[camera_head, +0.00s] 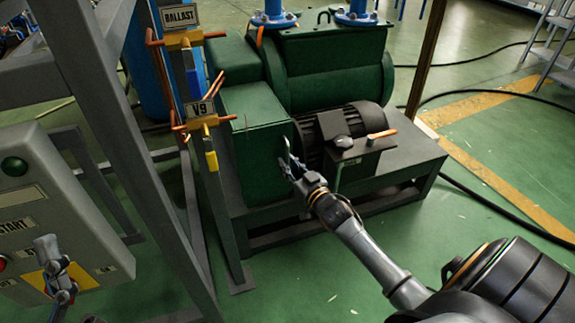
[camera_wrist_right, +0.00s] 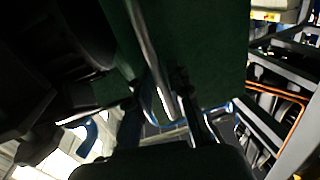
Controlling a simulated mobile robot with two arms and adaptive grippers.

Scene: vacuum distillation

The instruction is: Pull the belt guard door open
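The green belt guard (camera_head: 258,150) stands at the left end of the motor and looks closed. Its metal handle (camera_head: 288,146) is on the face toward the motor, beside my right gripper (camera_head: 291,168). In the right wrist view the handle (camera_wrist_right: 148,45) is a grey bar running down to between the two dark fingers of my right gripper (camera_wrist_right: 166,118). The fingers are apart, with gaps visible beside the bar; contact with it cannot be made out. The green guard panel (camera_wrist_right: 200,50) fills the upper middle of that view.
A grey frame (camera_head: 115,110) with yellow valves (camera_head: 203,121) stands left of the guard. A control panel (camera_head: 60,215) is at lower left. Green floor at right is mostly clear.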

